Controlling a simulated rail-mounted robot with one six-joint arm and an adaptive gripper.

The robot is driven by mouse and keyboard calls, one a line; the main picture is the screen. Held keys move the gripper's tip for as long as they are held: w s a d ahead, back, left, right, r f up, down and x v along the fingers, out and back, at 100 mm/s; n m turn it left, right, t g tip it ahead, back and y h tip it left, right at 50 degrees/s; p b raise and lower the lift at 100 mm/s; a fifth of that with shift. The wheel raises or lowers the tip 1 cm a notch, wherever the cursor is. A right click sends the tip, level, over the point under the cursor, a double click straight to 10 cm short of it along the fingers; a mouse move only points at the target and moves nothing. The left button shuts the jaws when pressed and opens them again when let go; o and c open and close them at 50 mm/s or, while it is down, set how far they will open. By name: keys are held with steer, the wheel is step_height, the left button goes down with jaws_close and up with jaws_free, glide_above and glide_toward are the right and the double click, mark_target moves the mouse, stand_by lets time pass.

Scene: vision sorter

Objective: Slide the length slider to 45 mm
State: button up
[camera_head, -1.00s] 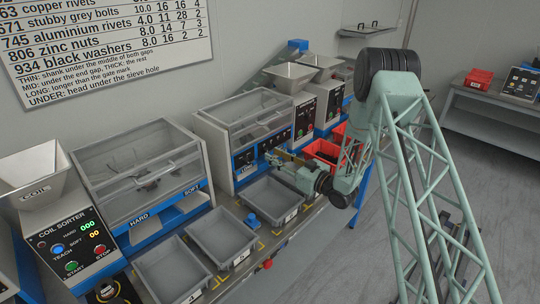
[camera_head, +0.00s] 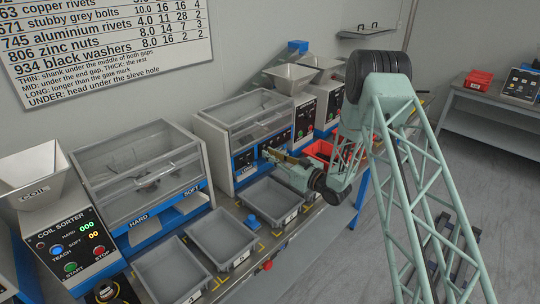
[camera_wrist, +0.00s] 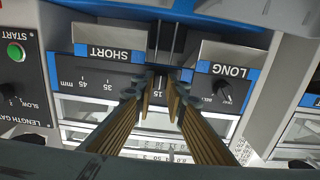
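The length slider's scale (camera_wrist: 98,84) shows upside down in the wrist view, on a dark panel with marks from 45 mm and 35 at the left to 15 near the middle. My gripper (camera_wrist: 161,84) has its two brown fingers pointing at the panel around the 15 mark, with a narrow gap between the tips. The slider's knob is not clearly visible; the fingers cover that part of the track. In the head view my gripper (camera_head: 268,155) is at the front of the middle sorter (camera_head: 248,118), near its lower panel.
SHORT (camera_wrist: 112,53) and LONG (camera_wrist: 226,70) labels sit beside the scale. A dial (camera_wrist: 223,88) is just right of the fingers, and a green START button (camera_wrist: 15,52) is at the left. Grey trays (camera_head: 218,237) line the bench below. A red bin (camera_head: 320,150) is behind my wrist.

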mark_target(285, 138)
steer(key=w+d, duration=0.3)
steer(key=w+d+b, duration=0.1)
steer(key=w+d, duration=0.2)
steer(key=w, duration=0.1)
steer(key=w+d+b, duration=0.1)
steer(key=w+d, duration=0.1)
steer(key=w, duration=0.1)
steer(key=shift+w+d, duration=0.25)
steer(key=shift+d, duration=0.15)
jaws_close()
steer(key=shift+w+r, duration=0.1)
steer(key=shift+r, duration=0.05)
steer(key=shift+d, duration=0.1)
steer(key=o, duration=0.8)
jaws_free()
steer(key=shift+w, duration=0.1)
steer(key=shift+o, duration=0.4)
steer(key=shift+s+d, duration=0.3)
steer(key=shift+s, duration=0.05)
steer(key=v, duration=1.1)
steer(key=shift+d, duration=0.15)
